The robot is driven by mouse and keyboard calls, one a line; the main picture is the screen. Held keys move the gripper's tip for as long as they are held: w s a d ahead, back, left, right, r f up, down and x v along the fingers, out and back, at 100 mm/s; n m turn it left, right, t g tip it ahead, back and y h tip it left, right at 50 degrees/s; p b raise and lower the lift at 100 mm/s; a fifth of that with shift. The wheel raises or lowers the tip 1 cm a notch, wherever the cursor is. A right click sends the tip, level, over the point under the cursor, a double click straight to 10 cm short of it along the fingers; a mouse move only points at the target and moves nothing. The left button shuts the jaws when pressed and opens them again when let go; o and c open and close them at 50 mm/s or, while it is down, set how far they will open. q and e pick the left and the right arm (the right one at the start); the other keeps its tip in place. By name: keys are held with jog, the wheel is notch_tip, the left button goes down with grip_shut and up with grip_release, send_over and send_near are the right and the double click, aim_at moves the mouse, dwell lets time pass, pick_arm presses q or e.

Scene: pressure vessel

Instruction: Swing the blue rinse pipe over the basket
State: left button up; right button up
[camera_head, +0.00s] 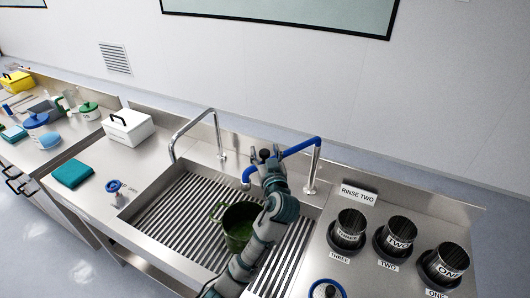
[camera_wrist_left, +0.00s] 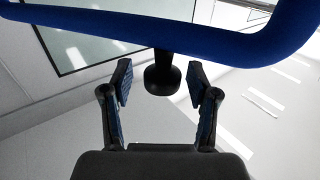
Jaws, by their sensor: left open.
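The blue rinse pipe (camera_head: 297,149) runs left from its chrome post at the back right of the sink, and its blue end (camera_head: 246,181) bends down. In the wrist view the pipe (camera_wrist_left: 190,38) crosses the top, with a black knob (camera_wrist_left: 162,80) hanging from it. My left gripper (camera_head: 265,153) is at the pipe; its fingers (camera_wrist_left: 160,88) are open, one on each side of the knob, with gaps visible. The green round basket (camera_head: 238,228) stands in the sink, below and slightly left of the pipe's end; my arm hides part of its right side. My right gripper is not in view.
A chrome tap (camera_head: 181,137) arches over the sink's left side. Black cups (camera_head: 397,237) stand on the right counter beside a RINSE TWO sign (camera_head: 359,195). A white box (camera_head: 128,127) and teal cloth (camera_head: 72,174) are on the left. The slatted sink floor (camera_head: 184,215) is bare around the basket.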

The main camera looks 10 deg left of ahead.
pick_arm(q)
jog(key=shift+s+d, duration=0.2)
jog(key=shift+s, duration=0.05)
jog(key=v, duration=1.1)
jog(key=shift+s+f, duration=0.1)
jog(key=shift+s, duration=0.05)
